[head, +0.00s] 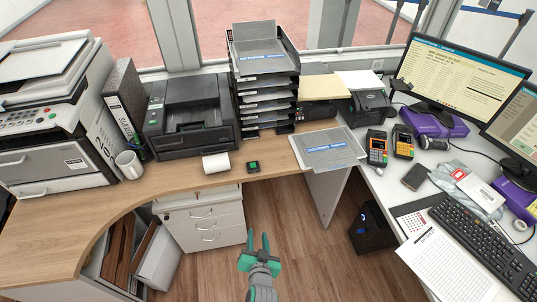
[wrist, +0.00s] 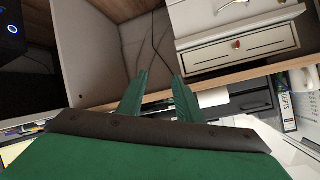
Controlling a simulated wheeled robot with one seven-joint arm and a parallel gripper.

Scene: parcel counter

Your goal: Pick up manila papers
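The manila papers (head: 323,87) lie flat at the back of the desk, on top of a black device, between the paper tray stack and a small black printer. My gripper (head: 258,240) is in front of the desk, over the floor gap, well apart from the papers. Its green fingers are apart with nothing between them. The fingers also show in the wrist view (wrist: 158,95), spread and empty.
The tray stack (head: 265,90) stands left of the papers, and the small printer (head: 369,107) right. A grey customs folder (head: 328,150) overhangs the desk's front edge before them. A white drawer cabinet (head: 203,222) and a black computer tower (head: 372,228) stand below. Bare wood lies front left (head: 90,205).

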